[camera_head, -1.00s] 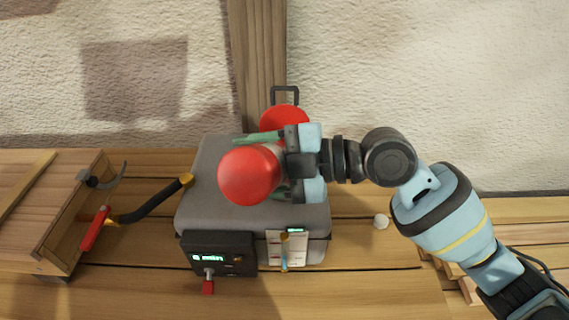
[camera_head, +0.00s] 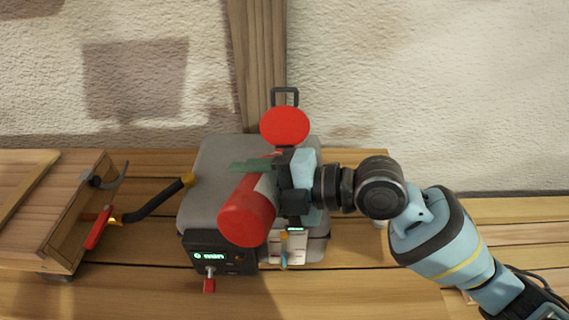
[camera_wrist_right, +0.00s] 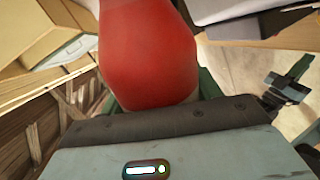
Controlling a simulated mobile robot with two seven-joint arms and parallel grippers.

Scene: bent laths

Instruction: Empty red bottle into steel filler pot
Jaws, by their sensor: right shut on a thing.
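The red bottle (camera_head: 247,212) is held tilted above the grey box, its broad red end toward the lower left. It also fills the top middle of the right wrist view (camera_wrist_right: 150,50). My right gripper (camera_head: 268,178) is shut on it, with a green finger pad (camera_head: 250,164) showing at its upper side. The bottle's other end is hidden by the gripper. I cannot make out a steel filler pot for certain. A red disc (camera_head: 285,126) with a dark loop handle behind it stands at the back of the box, partly hidden below. My left gripper is out of view.
The grey box (camera_head: 205,165) stands on a plank bench (camera_head: 350,275). On its front are a dark control unit (camera_head: 220,255) with a red-tipped lever and a white gauge panel (camera_head: 290,250). A wooden trough (camera_head: 75,220) and a black hose (camera_head: 155,203) are at left. A stone wall rises behind.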

